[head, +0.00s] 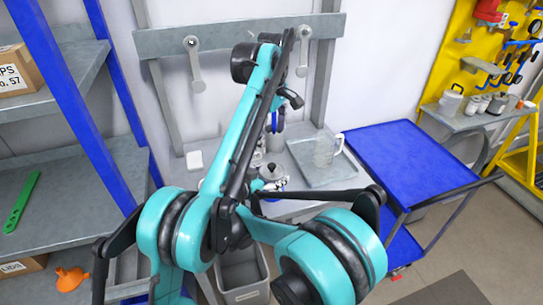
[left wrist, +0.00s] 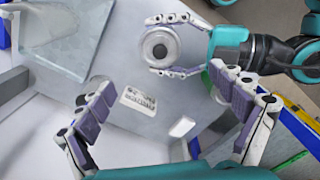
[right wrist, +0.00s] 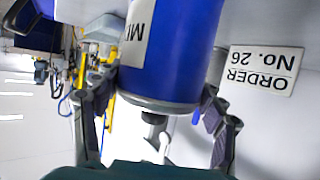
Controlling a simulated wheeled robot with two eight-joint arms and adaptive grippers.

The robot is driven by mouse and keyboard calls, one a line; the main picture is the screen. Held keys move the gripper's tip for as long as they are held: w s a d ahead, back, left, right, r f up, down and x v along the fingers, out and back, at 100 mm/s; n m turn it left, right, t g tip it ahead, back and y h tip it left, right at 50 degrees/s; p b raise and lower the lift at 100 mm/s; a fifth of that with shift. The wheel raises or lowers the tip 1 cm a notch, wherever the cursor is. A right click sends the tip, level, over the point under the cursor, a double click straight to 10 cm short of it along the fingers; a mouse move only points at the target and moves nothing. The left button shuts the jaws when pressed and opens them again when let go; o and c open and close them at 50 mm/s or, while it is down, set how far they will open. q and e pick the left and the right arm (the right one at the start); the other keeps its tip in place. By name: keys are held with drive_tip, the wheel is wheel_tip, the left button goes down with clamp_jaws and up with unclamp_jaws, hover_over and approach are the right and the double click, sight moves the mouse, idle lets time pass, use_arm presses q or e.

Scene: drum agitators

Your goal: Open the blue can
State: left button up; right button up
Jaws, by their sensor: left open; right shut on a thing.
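The blue can (right wrist: 175,50) fills the middle of the right wrist view, with a printed label and a metal rim. Its grey lid with a dark knob shows from above in the left wrist view (left wrist: 158,47) and in the head view (head: 272,172). The lid is on the can. My right gripper (right wrist: 155,95) is shut around the can's sides. My left gripper (left wrist: 160,80) is open and empty, with its fingers spread above the bench, a little apart from the can. In the head view my arm links hide much of both grippers.
An order card (right wrist: 262,72) lies on the bench. A blue cart (head: 410,160) stands at the right. Shelves (head: 75,190) with boxes stand at the left.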

sight(272, 165)
use_arm(q)
wheel_tip(272, 165, down, 12)
drive_tip(key=shift+r, duration=0.2)
idle(0.4)
drive_tip(key=c, duration=1.4)
drive_tip(key=shift+c, duration=1.2)
drive_tip(key=shift+r, duration=0.35)
clamp_jaws()
drive_tip(key=shift+r, duration=0.1)
